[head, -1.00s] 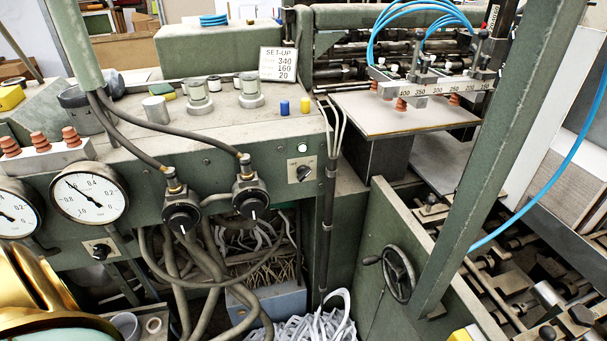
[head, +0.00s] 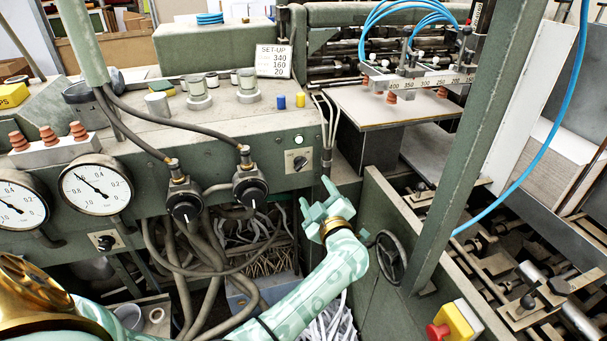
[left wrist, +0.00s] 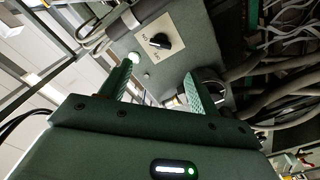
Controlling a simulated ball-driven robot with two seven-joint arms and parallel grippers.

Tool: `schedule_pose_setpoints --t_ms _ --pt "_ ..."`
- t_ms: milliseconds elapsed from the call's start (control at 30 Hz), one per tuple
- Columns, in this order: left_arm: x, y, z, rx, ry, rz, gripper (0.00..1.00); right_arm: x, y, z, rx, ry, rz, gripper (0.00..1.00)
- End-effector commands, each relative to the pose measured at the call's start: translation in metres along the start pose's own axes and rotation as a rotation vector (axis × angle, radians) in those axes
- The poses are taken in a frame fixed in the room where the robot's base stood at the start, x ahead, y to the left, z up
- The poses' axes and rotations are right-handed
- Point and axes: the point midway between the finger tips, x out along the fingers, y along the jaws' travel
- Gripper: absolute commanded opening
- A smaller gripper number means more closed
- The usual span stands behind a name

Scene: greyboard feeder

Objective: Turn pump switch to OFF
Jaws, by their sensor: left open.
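A black rotary switch (head: 299,161) on a pale square plate sits on the right end of the green machine front, below a lit green-white lamp (head: 299,140). A second similar switch (head: 104,241) sits below the gauges; I cannot tell from labels which is the pump's. My left gripper (head: 318,199) is open and empty, below and slightly right of the upper switch, apart from it. Its two fingers (left wrist: 157,72) point toward the panel. My right gripper is not in view.
Two black regulators (head: 250,188) with hoses stick out left of the switch. A dark vertical conduit (head: 327,155) runs just right of it. A handwheel (head: 390,257), a green post (head: 470,130) and a red-and-yellow stop button (head: 440,328) stand at right.

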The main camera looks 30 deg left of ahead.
Motion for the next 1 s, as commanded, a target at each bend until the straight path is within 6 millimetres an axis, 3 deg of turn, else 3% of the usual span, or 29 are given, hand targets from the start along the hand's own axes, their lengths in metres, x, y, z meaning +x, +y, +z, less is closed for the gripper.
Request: schedule_pose_setpoints --t_ms 33,200,400,600,867,1000 --pt "0.015 -0.006 0.005 0.002 0.004 0.001 0.62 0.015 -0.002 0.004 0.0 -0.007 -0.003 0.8" --pt "0.059 -0.007 0.007 0.003 0.003 0.001 0.62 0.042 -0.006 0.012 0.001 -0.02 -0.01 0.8" --pt "0.097 -0.005 0.005 0.003 0.002 0.0 0.62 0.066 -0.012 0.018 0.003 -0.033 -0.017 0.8" --pt "0.112 -0.002 0.002 0.002 0.0 0.001 0.62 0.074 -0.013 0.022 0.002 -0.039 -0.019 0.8" --pt "0.114 0.0 0.0 0.001 0.001 0.002 0.62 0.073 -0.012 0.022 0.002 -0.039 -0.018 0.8" --pt "0.114 0.0 0.0 0.001 0.0 0.002 0.28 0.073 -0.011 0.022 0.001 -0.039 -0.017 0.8"
